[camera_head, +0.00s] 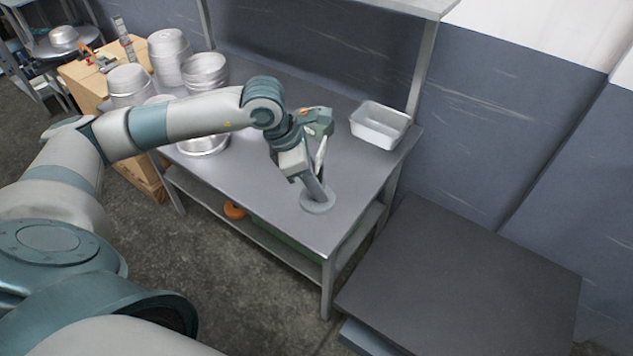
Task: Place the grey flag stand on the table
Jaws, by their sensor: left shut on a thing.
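The grey flag stand (317,203) has a round flat base and is at the front right part of the metal table (245,190). Its base is at the tabletop, but I cannot tell whether it rests there or hovers just above. My left gripper (314,180) points down over the stand and is shut on its upright part, which the fingers and wrist partly hide. My right gripper is not in view.
A white rectangular tray (380,124) stands at the table's back right. Several stacked metal pots (168,58) are at the left end. An upper shelf (385,5) overhangs the back. A dark flat surface (465,275) lies to the right. The tabletop's front middle is clear.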

